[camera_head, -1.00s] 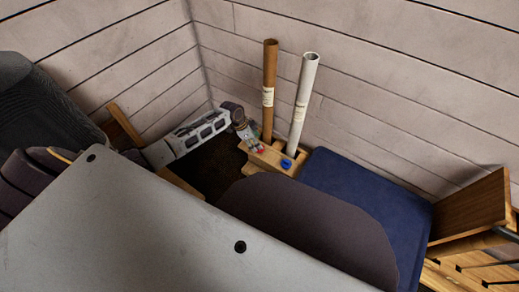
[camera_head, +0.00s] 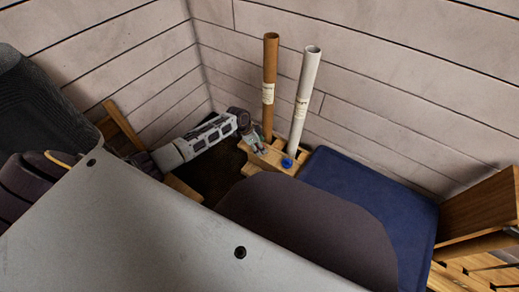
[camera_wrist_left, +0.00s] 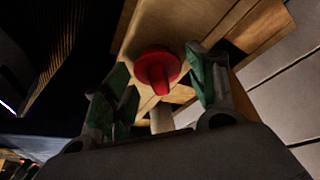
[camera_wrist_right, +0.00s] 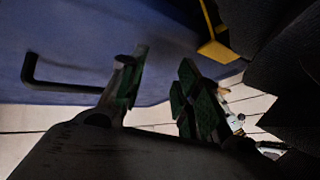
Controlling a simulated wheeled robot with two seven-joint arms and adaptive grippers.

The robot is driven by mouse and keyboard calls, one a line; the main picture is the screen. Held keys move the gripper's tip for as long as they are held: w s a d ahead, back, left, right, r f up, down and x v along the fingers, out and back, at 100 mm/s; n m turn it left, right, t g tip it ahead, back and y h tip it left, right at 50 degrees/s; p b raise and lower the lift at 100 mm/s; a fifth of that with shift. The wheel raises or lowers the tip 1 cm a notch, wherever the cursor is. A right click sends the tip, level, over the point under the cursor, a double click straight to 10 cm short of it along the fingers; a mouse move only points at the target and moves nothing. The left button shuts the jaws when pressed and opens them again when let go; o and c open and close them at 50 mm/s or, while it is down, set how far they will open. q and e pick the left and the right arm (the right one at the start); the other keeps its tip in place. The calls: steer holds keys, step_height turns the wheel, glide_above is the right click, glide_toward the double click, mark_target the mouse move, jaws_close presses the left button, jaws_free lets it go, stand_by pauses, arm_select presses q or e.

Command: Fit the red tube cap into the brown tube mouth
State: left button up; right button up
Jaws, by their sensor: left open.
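The brown tube (camera_head: 269,85) stands upright in a wooden rack (camera_head: 262,163), its open mouth at the top. The red cap (camera_wrist_left: 158,68) shows in the left wrist view on the wood, its stem towards the camera. It lies between and just beyond my left fingertips, with gaps on both sides. In the head view the cap is largely hidden by my left gripper (camera_head: 257,146), which is open low beside the brown tube's foot. My right gripper (camera_wrist_right: 157,80) is open and empty in its wrist view; I cannot find it in the head view.
A white tube (camera_head: 304,100) stands right of the brown one. A blue cap (camera_head: 288,162) sits on the rack in front of it. A blue padded surface (camera_head: 365,195) lies to the right, with wooden furniture (camera_head: 485,215) beyond. Plank walls (camera_head: 400,90) stand close behind the tubes.

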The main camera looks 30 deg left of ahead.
stand_by(0.4)
arm_select(q)
steer(key=c, duration=0.6)
steer(key=shift+r, duration=0.1)
arm_select(e)
steer(key=shift+r, duration=0.1)
